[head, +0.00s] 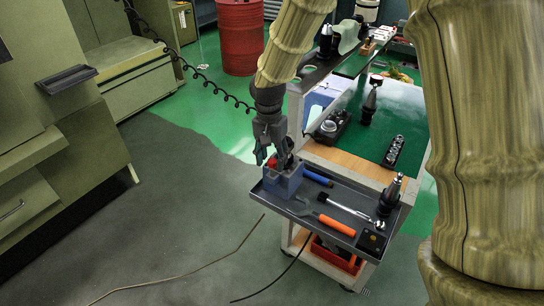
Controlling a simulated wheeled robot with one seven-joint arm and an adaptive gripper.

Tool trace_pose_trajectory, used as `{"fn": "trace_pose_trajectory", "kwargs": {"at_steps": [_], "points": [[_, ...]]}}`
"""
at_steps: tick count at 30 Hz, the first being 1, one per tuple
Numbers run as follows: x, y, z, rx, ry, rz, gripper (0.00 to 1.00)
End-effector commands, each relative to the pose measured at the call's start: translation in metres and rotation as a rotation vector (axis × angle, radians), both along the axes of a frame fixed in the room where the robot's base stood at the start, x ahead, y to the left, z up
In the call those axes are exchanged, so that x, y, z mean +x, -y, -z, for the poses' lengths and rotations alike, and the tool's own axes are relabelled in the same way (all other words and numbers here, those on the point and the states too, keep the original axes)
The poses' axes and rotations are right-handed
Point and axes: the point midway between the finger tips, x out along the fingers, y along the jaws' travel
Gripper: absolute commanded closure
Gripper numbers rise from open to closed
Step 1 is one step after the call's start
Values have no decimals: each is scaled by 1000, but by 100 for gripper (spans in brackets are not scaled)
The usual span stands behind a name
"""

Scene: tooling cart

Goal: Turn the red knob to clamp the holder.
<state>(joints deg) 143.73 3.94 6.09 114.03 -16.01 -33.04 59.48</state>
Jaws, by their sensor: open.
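The red knob (272,162) shows as a small red patch at the far left end of the cart's grey tray. It sits by a blue-grey clamp block (283,184), which stands in the tray's left corner. My gripper (268,160) points down over the knob with its fingers apart, one finger to the left of it and the other to the right. The fingers hide part of the knob, and I cannot tell whether they touch it. A tool holder (389,193) stands upright at the right end of the tray. I cannot see clearly whether anything sits inside the block.
The tray (330,183) also holds a blue-handled tool (318,177), a ratchet (345,207) and an orange-handled screwdriver (337,226). Behind it, the green cart top (400,115) carries more tooling. A red drum (240,40) stands behind.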

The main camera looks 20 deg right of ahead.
Motion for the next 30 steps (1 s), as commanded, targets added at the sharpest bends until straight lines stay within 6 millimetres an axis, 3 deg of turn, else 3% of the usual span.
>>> {"fn": "trace_pose_trajectory", "kwargs": {"at_steps": [11,18,19,30], "points": [[0,0,4,0,0,0,52],[0,0,4,0,0,0,96],[0,0,4,0,0,0,99],[-1,0,2,0,0,-62,99]]}}
